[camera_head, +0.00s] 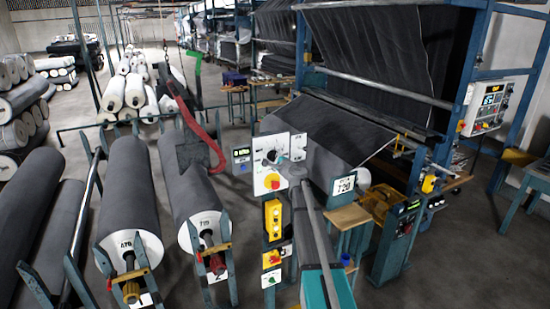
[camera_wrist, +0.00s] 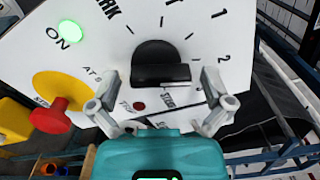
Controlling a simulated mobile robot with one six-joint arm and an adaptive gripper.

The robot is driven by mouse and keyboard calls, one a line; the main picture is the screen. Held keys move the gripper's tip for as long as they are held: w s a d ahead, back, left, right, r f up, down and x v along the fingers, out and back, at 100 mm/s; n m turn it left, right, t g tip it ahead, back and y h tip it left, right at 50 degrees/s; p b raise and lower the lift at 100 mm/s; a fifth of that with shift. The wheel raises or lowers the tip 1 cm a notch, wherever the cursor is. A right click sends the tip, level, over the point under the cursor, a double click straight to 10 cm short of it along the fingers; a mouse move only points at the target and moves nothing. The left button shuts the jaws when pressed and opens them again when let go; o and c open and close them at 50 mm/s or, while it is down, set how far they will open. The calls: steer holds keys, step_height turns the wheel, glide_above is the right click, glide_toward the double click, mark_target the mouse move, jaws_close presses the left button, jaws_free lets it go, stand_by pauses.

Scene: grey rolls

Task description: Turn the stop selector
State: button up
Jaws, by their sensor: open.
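The selector is a black half-round knob (camera_wrist: 160,62) on a white dial panel (camera_wrist: 226,18) in the wrist view. Tick marks and the numbers 1 and 2 stand around it. Its flat lower edge lies nearly level in the picture. My gripper (camera_wrist: 160,88) is open, with one grey finger on each side of the knob's lower part. Gaps show between the fingers and the knob, and I cannot see any contact. In the head view the panel (camera_head: 266,184) stands on a post, with my arm's end in front of it, partly hiding the knob.
A green ON lamp (camera_wrist: 65,32) glows at the panel's upper left. A red push button (camera_wrist: 48,116) on a yellow disc sits close left of my fingers. A yellow button box (camera_head: 273,219) hangs below the panel. Large grey rolls (camera_head: 187,185) lie to the left.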

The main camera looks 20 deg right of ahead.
steer(key=shift+w, duration=0.25)
steer(key=c, duration=0.9)
steer(key=shift+d, duration=0.3)
steer(key=shift+c, duration=0.6)
steer(key=shift+a, duration=0.3)
